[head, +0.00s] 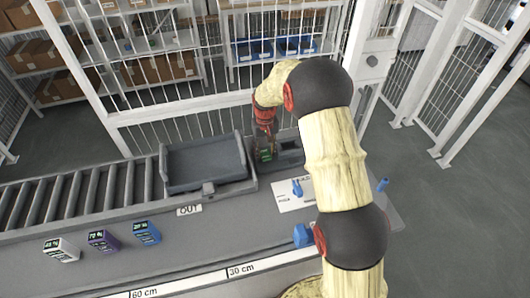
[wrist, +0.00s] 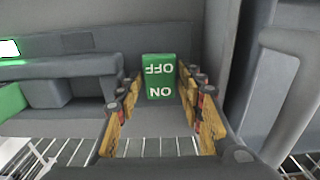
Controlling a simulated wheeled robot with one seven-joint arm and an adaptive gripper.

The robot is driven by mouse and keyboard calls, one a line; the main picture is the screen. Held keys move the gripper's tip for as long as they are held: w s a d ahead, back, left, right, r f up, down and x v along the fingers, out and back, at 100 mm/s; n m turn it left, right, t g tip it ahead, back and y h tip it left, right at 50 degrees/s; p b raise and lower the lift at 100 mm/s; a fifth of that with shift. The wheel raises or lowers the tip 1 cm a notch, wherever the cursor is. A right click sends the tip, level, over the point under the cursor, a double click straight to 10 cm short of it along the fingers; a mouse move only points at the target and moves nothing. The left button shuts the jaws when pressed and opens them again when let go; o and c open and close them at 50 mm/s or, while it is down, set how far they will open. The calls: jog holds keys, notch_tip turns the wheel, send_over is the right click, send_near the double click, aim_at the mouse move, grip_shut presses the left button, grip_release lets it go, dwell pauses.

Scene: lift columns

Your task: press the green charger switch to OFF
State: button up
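The green charger switch (wrist: 159,76) shows in the wrist view with OFF and ON on its face, both upside down, OFF above ON. In the head view the green switch (head: 264,154) shows small under my gripper (head: 264,128), on the grey charger housing (head: 289,160). In the wrist view my gripper (wrist: 159,84) is open, with one finger to each side of the switch and nothing held. I cannot tell whether the fingers touch it. Which way the switch is pressed is not clear.
A grey tray (head: 205,165) stands left of the charger, beside a roller conveyor (head: 85,195). Three small labelled boxes (head: 104,241) lie on the front bench. A white card (head: 296,195) and blue pegs lie to the right. A mesh fence (head: 200,125) rises behind.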

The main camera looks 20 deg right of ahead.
jog(key=c, duration=0.3)
jog(key=c, duration=0.6)
jog(key=shift+o, duration=0.2)
jog(key=shift+s+b, duration=0.1)
jog(key=shift+b, duration=0.25)
jog(key=shift+s+t+b, duration=0.1)
jog(key=shift+t+b, duration=0.3)
jog(key=shift+t, duration=0.2)
